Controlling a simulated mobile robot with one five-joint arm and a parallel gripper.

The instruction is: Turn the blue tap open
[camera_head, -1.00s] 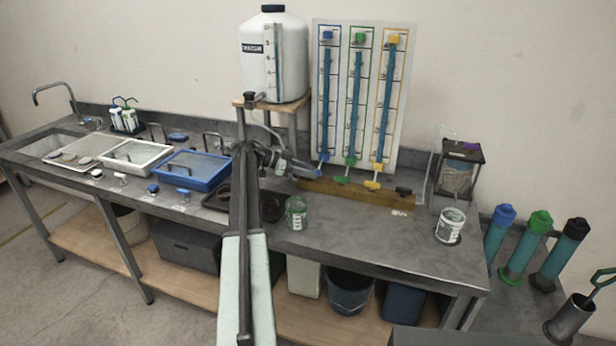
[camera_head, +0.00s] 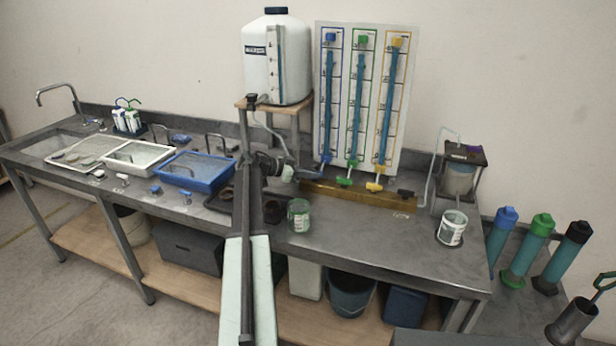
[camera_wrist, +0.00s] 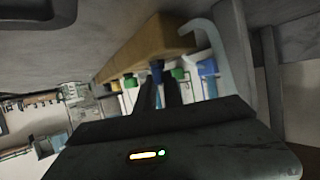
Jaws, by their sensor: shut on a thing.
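The blue tap (camera_head: 326,159) is at the foot of the left tube on the white panel, in the head view. My gripper (camera_head: 318,174) reaches it from the left, low over the bench. In the wrist view the two dark fingers of my gripper (camera_wrist: 162,88) are shut on the blue tap (camera_wrist: 157,69), which shows between their tips. The fingers hide much of its handle, so I cannot tell its exact angle. The green tap (camera_head: 345,181) and yellow tap (camera_head: 375,186) are to its right.
A wooden block (camera_head: 400,200) runs under the taps. A white tank (camera_head: 277,60) stands on a wooden stand behind my arm. A glass jar (camera_head: 299,216) is on the bench in front of the taps.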

